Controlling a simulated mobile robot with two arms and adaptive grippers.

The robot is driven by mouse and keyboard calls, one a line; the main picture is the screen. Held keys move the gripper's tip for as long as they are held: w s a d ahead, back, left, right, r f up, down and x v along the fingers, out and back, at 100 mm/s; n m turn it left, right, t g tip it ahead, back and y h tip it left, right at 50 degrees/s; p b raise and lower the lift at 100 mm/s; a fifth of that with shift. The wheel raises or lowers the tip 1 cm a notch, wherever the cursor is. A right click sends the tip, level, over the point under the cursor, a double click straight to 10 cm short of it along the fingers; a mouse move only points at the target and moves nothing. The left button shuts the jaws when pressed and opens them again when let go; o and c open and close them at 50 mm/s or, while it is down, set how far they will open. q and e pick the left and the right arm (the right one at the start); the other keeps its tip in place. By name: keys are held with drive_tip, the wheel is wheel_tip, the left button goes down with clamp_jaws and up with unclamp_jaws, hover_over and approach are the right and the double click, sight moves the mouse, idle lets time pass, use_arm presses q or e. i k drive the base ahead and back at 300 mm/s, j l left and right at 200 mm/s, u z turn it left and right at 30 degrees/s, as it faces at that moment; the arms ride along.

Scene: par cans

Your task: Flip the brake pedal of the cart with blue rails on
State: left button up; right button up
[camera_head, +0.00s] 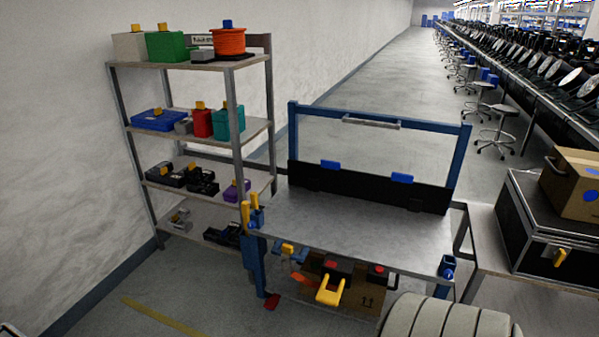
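The cart with blue rails (460,165) stands in the middle, with a bare grey top (345,225), a black back panel and a pale handle on its upper rear bar. A small red pedal (272,301) shows near the floor by the cart's left front leg. It looks like the brake pedal, but it is too small to tell whether it is up or down. Neither of my grippers is clearly in view. A small pale and dark piece at the bottom left corner is cut off and cannot be identified.
A shelf rack (190,65) with boxes and tools stands left of the cart. A table with a black case (535,230) and a cardboard box (575,183) is at right. A pale ribbed form (450,318) fills the lower right front. Floor left of the pedal is clear.

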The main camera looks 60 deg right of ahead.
sight(271, 303)
drive_tip(key=z, duration=1.45)
drive_tip(key=u, duration=0.2)
drive_tip(key=i+l+u, duration=0.3)
drive_tip(key=u, duration=0.15)
drive_tip(key=i+l+u, duration=0.25)
drive_tip(key=l+u, duration=0.25)
drive_tip(key=i+l, duration=0.15)
drive_tip(key=l, duration=0.2)
drive_tip(key=i+l, duration=0.1)
drive_tip(key=l, duration=0.2)
drive_tip(key=i+l+u, duration=0.1)
drive_tip(key=l, duration=0.25)
drive_tip(key=i, duration=0.05)
